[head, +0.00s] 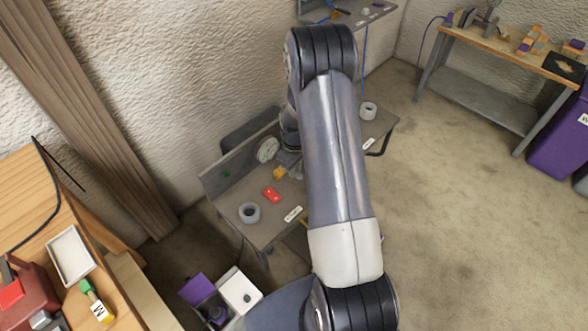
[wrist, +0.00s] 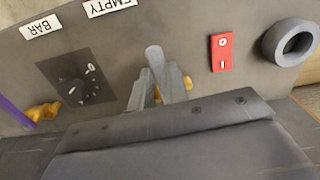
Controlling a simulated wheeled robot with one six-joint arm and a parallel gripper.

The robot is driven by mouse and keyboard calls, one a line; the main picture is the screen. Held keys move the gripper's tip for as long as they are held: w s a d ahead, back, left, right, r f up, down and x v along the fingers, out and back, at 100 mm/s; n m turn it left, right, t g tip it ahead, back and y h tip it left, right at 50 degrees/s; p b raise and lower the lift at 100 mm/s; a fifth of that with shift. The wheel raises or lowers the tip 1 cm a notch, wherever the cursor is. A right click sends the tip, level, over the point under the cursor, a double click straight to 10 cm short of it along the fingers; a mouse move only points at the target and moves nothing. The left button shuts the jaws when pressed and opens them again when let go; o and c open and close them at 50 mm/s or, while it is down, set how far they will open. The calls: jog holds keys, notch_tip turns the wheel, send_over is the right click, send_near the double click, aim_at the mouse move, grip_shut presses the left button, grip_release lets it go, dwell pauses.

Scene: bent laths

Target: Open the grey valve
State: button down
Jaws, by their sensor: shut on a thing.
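The grey valve's lever (wrist: 154,57) shows in the wrist view as a rounded grey bar standing up from between my fingers. My gripper (wrist: 158,86) is shut on it. Yellow parts (wrist: 187,82) show beside and behind the fingers. The fingers hide the lower part of the lever, so its pivot cannot be seen. In the head view my arm covers most of the gripper and the valve; a yellow piece (head: 279,174) shows beside the arm on the grey bench.
Near the valve are a red rocker switch (wrist: 222,53), a grey ring (wrist: 290,42), a black dial (wrist: 78,90) and another yellow part (wrist: 42,112). A pale round gauge (head: 268,150) is at the bench's back panel (head: 225,170). Open floor (head: 450,220) lies to the right.

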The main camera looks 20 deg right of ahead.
jog(key=n+b, duration=0.1)
jog(key=n, duration=0.1)
jog(key=w+d+n+b, duration=0.1)
jog(key=n, duration=0.1)
jog(key=shift+w+d+f+b, duration=0.1)
jog(key=shift+d+b, duration=0.2)
jog(key=w+n+b, duration=0.1)
jog(key=n, duration=0.1)
jog(key=w+d+n+b, duration=0.1)
jog(key=n, duration=0.1)
jog(key=shift+n, duration=0.3)
jog(key=w+n, duration=0.1)
jog(key=n, duration=0.1)
jog(key=w+n+b, duration=0.1)
jog(key=n, duration=0.1)
jog(key=shift+d+n, duration=0.2)
jog(key=shift+n, duration=0.1)
jog(key=shift+w+a+n+b, duration=0.15)
jog(key=shift+w+n, duration=0.35)
jog(key=shift+n, duration=0.5)
jog(key=shift+w+a+n+b, duration=0.1)
jog(key=shift+w+n+b, duration=0.25)
jog(key=shift+n, duration=0.65)
jog(key=shift+w, duration=0.1)
jog(key=c, duration=1.4)
grip_release()
jog(key=shift+o, duration=0.2)
